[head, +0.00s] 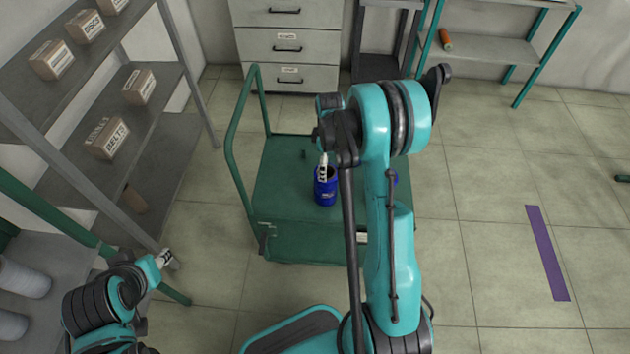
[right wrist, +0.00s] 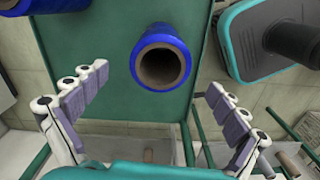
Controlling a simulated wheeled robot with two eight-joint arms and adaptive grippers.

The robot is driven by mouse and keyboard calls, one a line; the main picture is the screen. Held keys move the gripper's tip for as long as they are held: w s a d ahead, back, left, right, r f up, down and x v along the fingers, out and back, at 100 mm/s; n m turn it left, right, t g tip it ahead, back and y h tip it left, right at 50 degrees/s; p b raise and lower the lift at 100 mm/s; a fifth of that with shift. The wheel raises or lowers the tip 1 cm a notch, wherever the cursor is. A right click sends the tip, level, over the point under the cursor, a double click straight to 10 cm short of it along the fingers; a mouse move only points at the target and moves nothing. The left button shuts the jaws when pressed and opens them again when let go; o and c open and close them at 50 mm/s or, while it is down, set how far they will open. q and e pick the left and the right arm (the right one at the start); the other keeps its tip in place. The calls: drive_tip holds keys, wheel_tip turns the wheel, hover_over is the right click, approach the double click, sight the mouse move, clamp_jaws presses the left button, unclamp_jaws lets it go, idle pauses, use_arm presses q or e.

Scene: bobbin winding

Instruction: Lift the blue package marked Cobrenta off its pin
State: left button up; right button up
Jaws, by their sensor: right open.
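A blue package (head: 325,190) stands upright on the green cart (head: 285,233). It has small pale print that I cannot read as Cobrenta. In the right wrist view it is a blue roll with a hollow brown core (right wrist: 160,57), facing the camera; no pin shows inside. A second blue package (head: 393,178) is mostly hidden behind my right arm; a blue roll (right wrist: 40,6) is also cut off at the wrist view's top left. My right gripper (head: 323,166) is open above the first package, its fingers (right wrist: 156,84) apart and empty. My left gripper (head: 165,258) is at lower left, jaws unclear.
Grey shelves (head: 150,160) with cartons stand at left, drawers (head: 288,45) behind. Open floor (head: 470,220) lies to the right, with a purple strip (head: 547,252).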

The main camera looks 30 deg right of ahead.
wheel_tip(320, 180, down, 7)
drive_tip(key=b, duration=0.3)
drive_tip(key=shift+r, duration=0.2)
drive_tip(key=shift+f, duration=0.4)
drive_tip(key=shift+r, duration=0.15)
drive_tip(key=shift+c, duration=1)
drive_tip(key=c, duration=1.7)
wheel_tip(320, 180, up, 10)
drive_tip(key=p, duration=0.3)
drive_tip(key=shift+p, duration=0.3)
drive_tip(key=shift+c, duration=0.2)
drive_tip(key=shift+a, duration=0.1)
